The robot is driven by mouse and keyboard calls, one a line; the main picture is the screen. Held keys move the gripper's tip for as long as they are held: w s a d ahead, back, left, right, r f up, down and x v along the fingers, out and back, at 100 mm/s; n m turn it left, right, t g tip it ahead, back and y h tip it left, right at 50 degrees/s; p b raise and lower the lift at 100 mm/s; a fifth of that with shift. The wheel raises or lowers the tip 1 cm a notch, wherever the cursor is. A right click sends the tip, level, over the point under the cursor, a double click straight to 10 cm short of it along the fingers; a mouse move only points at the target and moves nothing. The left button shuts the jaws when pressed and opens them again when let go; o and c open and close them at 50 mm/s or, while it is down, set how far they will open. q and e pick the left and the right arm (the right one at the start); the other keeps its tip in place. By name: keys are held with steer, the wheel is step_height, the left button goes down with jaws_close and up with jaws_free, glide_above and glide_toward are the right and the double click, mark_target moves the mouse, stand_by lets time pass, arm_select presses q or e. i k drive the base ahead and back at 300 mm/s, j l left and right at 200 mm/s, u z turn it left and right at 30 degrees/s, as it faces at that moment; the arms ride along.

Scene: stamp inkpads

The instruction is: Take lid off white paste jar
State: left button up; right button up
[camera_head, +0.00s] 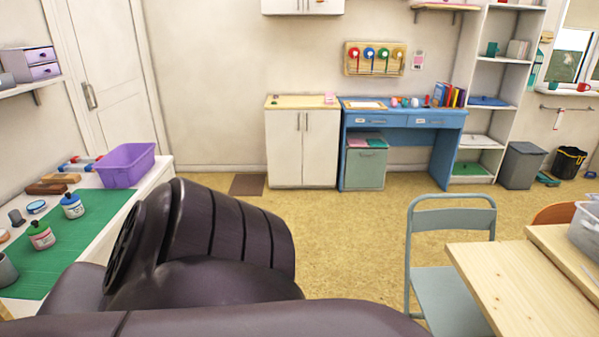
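Two small jars stand on the green mat (92,236) at the left. The nearer jar (41,238) is whitish with a red band and a dark green top. The farther jar (72,207) is blue and white with a small top piece. Both look upright with their tops on. I cannot tell for sure which is the white paste jar. Neither of my grippers shows; my dark arm links fill the lower middle of the view, to the right of the jars, and hide part of the counter.
A purple bin (127,166) stands behind the mat, beside brown blocks (53,183). A round blue-topped tin (36,207) and a grey cup (7,271) are near the jars. A folding chair (448,270) and wooden table (520,285) stand at right. The floor beyond is open.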

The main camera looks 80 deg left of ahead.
mark_target(76, 210)
steer(key=u, duration=4.05)
